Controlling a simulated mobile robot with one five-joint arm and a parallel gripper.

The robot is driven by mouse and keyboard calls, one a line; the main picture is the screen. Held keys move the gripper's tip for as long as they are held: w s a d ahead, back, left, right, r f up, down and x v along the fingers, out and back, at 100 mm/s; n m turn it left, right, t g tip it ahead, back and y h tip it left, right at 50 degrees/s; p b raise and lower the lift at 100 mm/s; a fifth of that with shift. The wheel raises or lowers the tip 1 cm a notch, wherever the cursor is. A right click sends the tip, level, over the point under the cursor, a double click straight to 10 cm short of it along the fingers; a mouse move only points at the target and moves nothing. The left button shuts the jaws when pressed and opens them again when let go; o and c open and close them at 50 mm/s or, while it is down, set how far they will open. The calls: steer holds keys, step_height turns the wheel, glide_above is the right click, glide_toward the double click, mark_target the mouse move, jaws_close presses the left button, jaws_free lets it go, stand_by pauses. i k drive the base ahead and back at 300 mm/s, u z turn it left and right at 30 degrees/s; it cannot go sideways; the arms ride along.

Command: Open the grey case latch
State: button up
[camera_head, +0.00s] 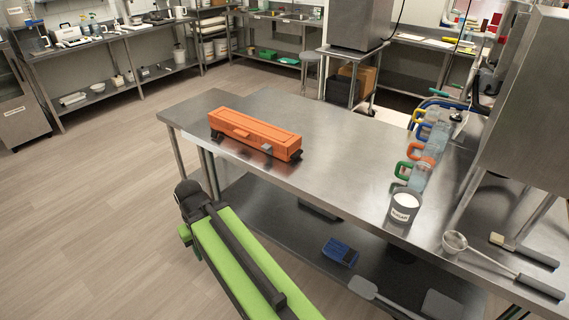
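A long orange case (254,133) lies closed on the steel table, left of its middle, with black pieces at its lower corners. A small grey latch (267,148) sits on its near long side, right of the middle. An orange piece shows on the same side, further left. Whether the latch is fastened is too small to tell. My green and black arm reaches up from the bottom edge and ends in a dark joint in front of the table, below and left of the case. I cannot make out my gripper or its fingers.
The steel table (335,165) is clear right of the case. Beyond stand a tub of white powder (404,205), several jugs with coloured handles, a strainer (456,243) and a brush (522,250). A blue object (340,252) lies on the lower shelf. The floor at left is free.

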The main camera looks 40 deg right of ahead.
mark_target(268, 148)
steer(key=k, duration=0.9)
steer(key=z, duration=0.65)
steer(key=i, duration=1)
